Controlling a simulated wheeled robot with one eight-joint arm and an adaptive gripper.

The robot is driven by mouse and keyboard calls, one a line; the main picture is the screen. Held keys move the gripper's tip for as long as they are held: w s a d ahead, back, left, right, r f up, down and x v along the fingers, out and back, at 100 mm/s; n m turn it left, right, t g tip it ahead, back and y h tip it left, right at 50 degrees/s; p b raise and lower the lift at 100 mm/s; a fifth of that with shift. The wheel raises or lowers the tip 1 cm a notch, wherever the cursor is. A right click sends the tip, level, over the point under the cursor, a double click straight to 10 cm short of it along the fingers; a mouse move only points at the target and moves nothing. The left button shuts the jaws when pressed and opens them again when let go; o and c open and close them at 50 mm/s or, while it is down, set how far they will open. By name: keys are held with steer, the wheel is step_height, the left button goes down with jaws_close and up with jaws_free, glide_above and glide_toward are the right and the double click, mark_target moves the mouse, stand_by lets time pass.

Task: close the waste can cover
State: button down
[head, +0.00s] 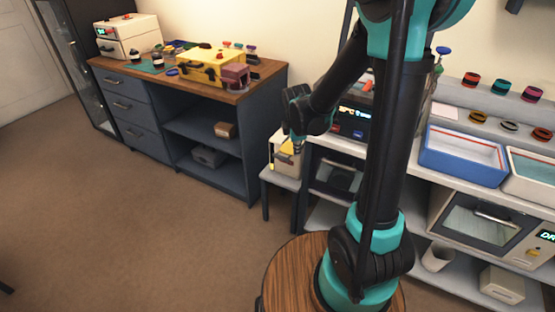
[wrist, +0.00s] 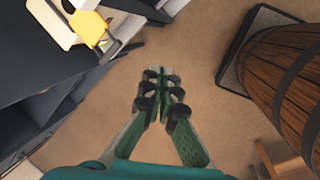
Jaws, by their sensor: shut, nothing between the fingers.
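A small cream box with a yellow part (head: 287,160) stands on a low grey stand between the blue cabinet and the right-hand bench. It looks like the waste can, but I cannot be sure. In the wrist view the cream box with its yellow part (wrist: 88,30) is at the upper left, cut by the frame edge. Whether its cover is up or down is not clear. My gripper (head: 297,146) appears in front of or over this box in the head view. In the wrist view my gripper (wrist: 161,78) is shut and empty, pointing at the floor, apart from the box.
A blue cabinet (head: 240,150) with a wooden top stands at the left, holding a yellow case (head: 205,68). A bench on the right carries a blue tray (head: 462,150) and an oven-like machine (head: 482,225). The brown floor (head: 110,210) is open at the left.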

mark_target(287, 151)
steer(key=w+a+f+n, duration=0.7)
steer(key=w+a+n, duration=0.1)
steer(key=a+n, duration=0.25)
steer(key=w+d+f, duration=0.4)
steer(key=w+f, duration=0.1)
steer(key=f, duration=0.3)
steer(key=shift+f+g+h, duration=0.25)
steer(key=shift+g+h, duration=0.05)
steer(key=shift+w+n, duration=0.1)
steer(key=shift+n, duration=0.15)
steer(key=w+d, duration=0.1)
steer(key=w, duration=0.1)
steer(key=w+d, duration=0.1)
steer(key=w, duration=0.2)
steer(key=w+d, duration=0.2)
steer(key=shift+w+d, duration=0.1)
steer(key=shift+w, duration=0.05)
